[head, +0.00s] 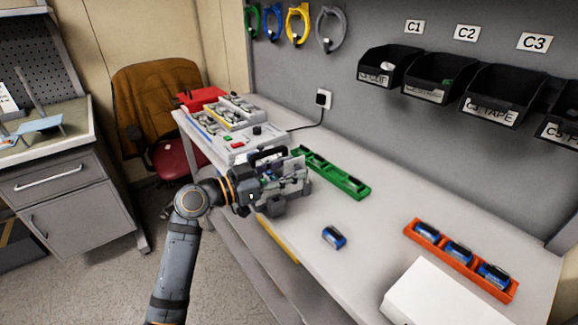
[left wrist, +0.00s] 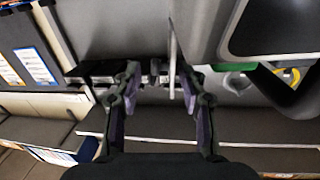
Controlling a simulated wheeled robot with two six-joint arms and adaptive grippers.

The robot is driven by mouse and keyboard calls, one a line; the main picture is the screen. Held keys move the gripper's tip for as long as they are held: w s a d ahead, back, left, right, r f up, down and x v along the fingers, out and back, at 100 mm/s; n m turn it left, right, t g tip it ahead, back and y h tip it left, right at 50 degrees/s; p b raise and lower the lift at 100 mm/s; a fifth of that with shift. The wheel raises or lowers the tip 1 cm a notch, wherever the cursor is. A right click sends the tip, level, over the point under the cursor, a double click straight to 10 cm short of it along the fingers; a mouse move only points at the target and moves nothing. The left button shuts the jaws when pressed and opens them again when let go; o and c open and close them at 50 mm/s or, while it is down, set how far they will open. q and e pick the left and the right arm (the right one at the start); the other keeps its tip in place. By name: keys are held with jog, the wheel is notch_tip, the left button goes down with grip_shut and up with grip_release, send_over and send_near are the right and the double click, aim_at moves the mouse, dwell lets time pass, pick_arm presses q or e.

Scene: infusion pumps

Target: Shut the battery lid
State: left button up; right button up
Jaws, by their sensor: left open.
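A grey infusion pump (head: 296,167) stands on the table, largely covered by my left gripper (head: 280,192) in the head view. Its pale body and dark handle fill the upper right of the left wrist view (left wrist: 222,22). A thin pale plate (left wrist: 172,50), seen edge-on and apparently the battery lid, stands out beside the pump. In the left wrist view my left gripper (left wrist: 160,78) is open, with the plate between its fingers, closer to the right finger. I cannot tell whether they touch. The battery bay is hidden. My right gripper is not in view.
A loose blue battery (head: 334,237) lies on the table. An orange tray (head: 437,250) holds three blue batteries. A green tray (head: 318,165) lies behind the pump, and a white box (head: 440,298) stands at the front right.

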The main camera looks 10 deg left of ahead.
pick_arm(q)
jog(key=shift+w+d, duration=0.1)
grip_shut()
jog(key=shift+w+n, duration=0.15)
jog(key=shift+n, duration=0.15)
dwell(0.6)
jog(key=n, duration=0.1)
jog(key=w+a+n, duration=0.1)
jog(key=shift+r+n, duration=0.15)
jog(key=shift+n, duration=0.25)
jog(key=shift+w+a+n+p, duration=0.25)
jog(key=shift+w+n, duration=0.1)
jog(key=shift+n, duration=0.55)
jog(key=shift+w+a+n+p, duration=0.2)
jog(key=shift+w+a+n, duration=0.1)
jog(key=shift+n, duration=0.6)
